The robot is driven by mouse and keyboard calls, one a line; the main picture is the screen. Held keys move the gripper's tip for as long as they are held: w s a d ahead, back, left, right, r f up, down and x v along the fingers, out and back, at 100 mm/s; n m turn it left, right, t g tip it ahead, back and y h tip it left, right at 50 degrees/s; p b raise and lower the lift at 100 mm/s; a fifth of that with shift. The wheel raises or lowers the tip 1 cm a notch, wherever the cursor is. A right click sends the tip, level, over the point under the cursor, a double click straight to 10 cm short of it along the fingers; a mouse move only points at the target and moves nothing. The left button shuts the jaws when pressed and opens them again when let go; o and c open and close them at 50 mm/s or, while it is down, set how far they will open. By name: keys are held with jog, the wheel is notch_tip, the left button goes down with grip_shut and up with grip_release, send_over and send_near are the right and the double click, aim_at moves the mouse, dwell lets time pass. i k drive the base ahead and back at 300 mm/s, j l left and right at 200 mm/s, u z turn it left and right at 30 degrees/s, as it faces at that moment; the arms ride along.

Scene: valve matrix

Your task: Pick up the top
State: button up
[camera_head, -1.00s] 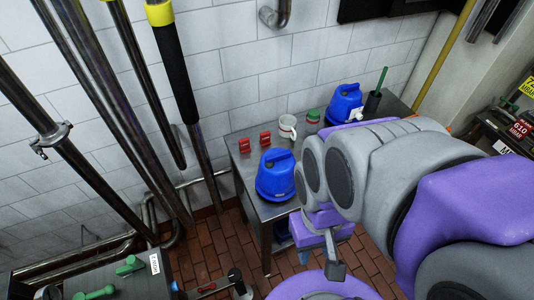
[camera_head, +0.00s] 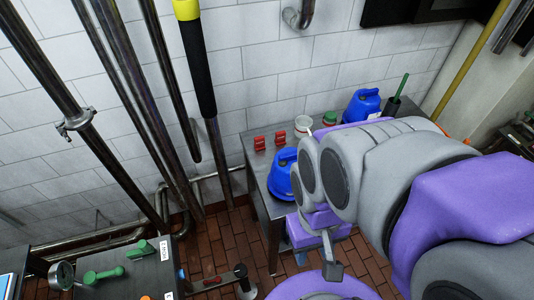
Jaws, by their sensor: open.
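Nothing in view can be made out for certain as the top. A small green item with a red and white base (camera_head: 329,118) stands on the metal table (camera_head: 262,190), at the back beside a white mug (camera_head: 303,125). My gripper (camera_head: 331,262) hangs at the lower middle, in front of the table and below its top in the picture. It is open, with one grey finger clearly showing. I see nothing in it. My arm covers the right part of the table.
Two red items (camera_head: 270,142) and blue jugs (camera_head: 284,172) (camera_head: 363,106) stand on the table, with a dark cup holding a green stick (camera_head: 393,104). Pipes (camera_head: 130,110) run along the tiled wall. A second table (camera_head: 130,275) with green valve handles stands lower left. Brick floor (camera_head: 225,240) shows between.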

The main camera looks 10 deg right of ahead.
aim_at(279, 182)
jog(key=l+u, duration=0.25)
jog(key=u, duration=0.15)
jog(key=k+l+u, duration=0.1)
jog(key=l+u, duration=0.15)
jog(key=u, duration=0.2)
jog(key=k+l+u, duration=0.1)
jog(key=u, duration=0.3)
jog(key=k+l, duration=0.4)
jog(key=l, duration=0.15)
